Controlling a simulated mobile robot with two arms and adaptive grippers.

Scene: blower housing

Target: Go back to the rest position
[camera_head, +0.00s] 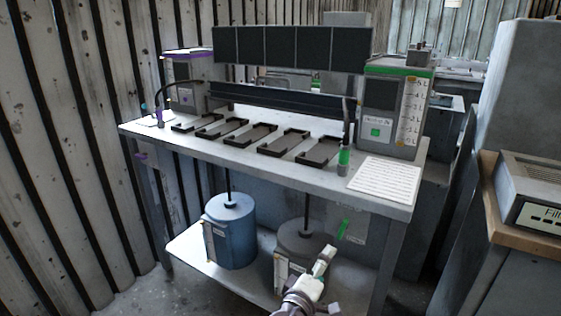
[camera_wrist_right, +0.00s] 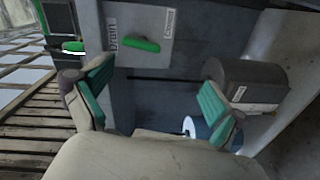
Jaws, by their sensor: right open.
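My right gripper (camera_head: 322,266) is at the bottom of the head view, in front of the table's lower shelf and the grey drum. In the right wrist view, its two green-padded fingers (camera_wrist_right: 155,92) are spread apart with nothing between them. A green handle (camera_wrist_right: 140,45) on a plate labelled "Drain" lies beyond the fingers, apart from them. The same green handle (camera_head: 343,230) shows under the tabletop in the head view. My left gripper is not in view.
The workbench (camera_head: 250,160) holds several dark trays and a machine with a green top (camera_head: 392,110). A blue drum (camera_head: 230,230) and a grey drum (camera_head: 304,240) stand on its lower shelf (camera_head: 200,255). A cabinet with a wooden top (camera_head: 500,225) stands at the right.

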